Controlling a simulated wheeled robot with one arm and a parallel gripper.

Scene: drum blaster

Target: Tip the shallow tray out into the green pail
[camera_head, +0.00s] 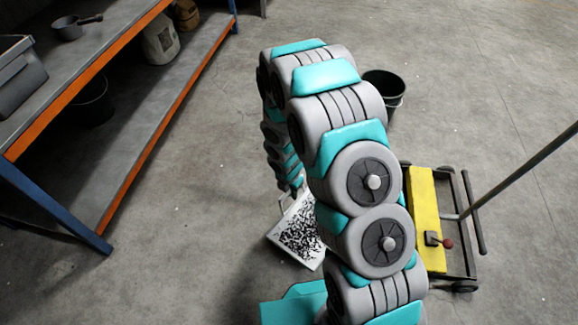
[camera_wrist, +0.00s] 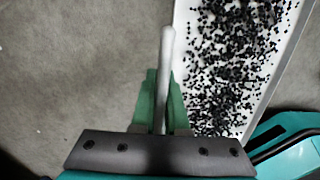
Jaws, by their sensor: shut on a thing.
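The shallow white tray (camera_head: 290,256) is full of small black bits and shows below my arm in the head view, partly hidden by it. It also fills the right of the wrist view (camera_wrist: 181,40). My gripper (camera_wrist: 162,92) has its green fingers shut on the tray's pale handle bar (camera_wrist: 167,45), beside the tray's edge. The tray looks about level with the bits in it; its height above the floor is unclear. The dark green pail (camera_head: 394,103) stands on the floor behind my arm, which hides its left part.
A yellow wheeled cart (camera_head: 425,205) with a long handle stands right of my arm. A shelf rack (camera_head: 140,120) on the left holds a grey bin (camera_head: 18,80), a pan (camera_head: 68,30) and a white sack (camera_head: 160,42). A black bucket (camera_head: 92,103) sits on its lower level. Floor between is clear.

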